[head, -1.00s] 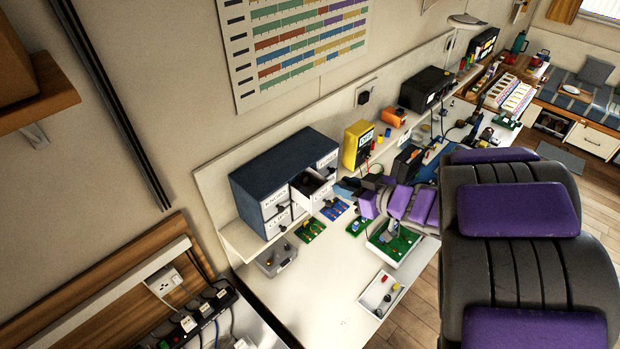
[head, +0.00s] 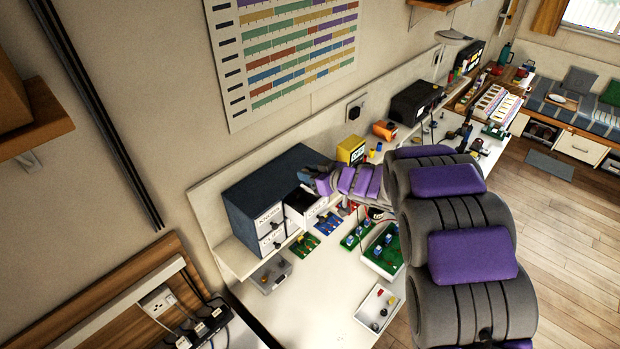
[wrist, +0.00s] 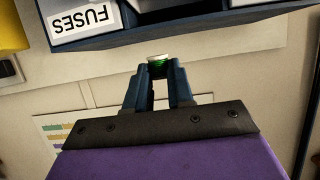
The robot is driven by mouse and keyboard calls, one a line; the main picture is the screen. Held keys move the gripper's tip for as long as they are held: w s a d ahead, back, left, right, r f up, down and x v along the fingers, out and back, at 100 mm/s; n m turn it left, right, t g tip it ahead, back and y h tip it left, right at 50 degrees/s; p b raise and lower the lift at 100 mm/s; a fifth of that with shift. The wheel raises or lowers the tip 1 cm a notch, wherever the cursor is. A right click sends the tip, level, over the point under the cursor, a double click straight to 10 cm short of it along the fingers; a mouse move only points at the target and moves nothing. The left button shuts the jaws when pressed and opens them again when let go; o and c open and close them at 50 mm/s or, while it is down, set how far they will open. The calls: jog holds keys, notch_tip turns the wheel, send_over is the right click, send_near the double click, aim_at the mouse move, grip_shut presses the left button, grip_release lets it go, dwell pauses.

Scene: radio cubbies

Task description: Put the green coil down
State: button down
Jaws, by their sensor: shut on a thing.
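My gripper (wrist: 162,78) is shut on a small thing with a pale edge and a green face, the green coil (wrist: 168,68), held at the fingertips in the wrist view. In the head view my gripper (head: 308,174) is beside the upper right front of the dark blue drawer cabinet (head: 262,183), near its pulled-out upper drawer (head: 303,203). The coil cannot be made out there. The cabinet shows along the top of the wrist view, with a FUSES label (wrist: 90,17).
A yellow meter (head: 350,150) stands right of my gripper. Small circuit boards (head: 328,222), a green board in a white tray (head: 383,250), a grey box (head: 271,273) and a white parts tray (head: 376,309) lie on the white bench. Bare bench (head: 315,290) shows at the front.

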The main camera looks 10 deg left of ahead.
jog(key=shift+a+f, duration=0.3)
jog(key=shift+f, duration=0.25)
jog(key=shift+a+f, duration=0.25)
jog(key=shift+f, duration=0.3)
jog(key=shift+a, duration=0.35)
jog(key=shift+d+f, duration=0.5)
jog(key=shift+d, duration=0.3)
jog(key=c, duration=1.4)
grip_release()
jog(key=shift+a, duration=0.1)
jog(key=shift+c, duration=0.2)
jog(key=o, duration=0.3)
jog(key=shift+a, duration=0.35)
jog(key=shift+o, duration=0.8)
jog(key=shift+f, duration=0.1)
jog(key=shift+d, duration=0.1)
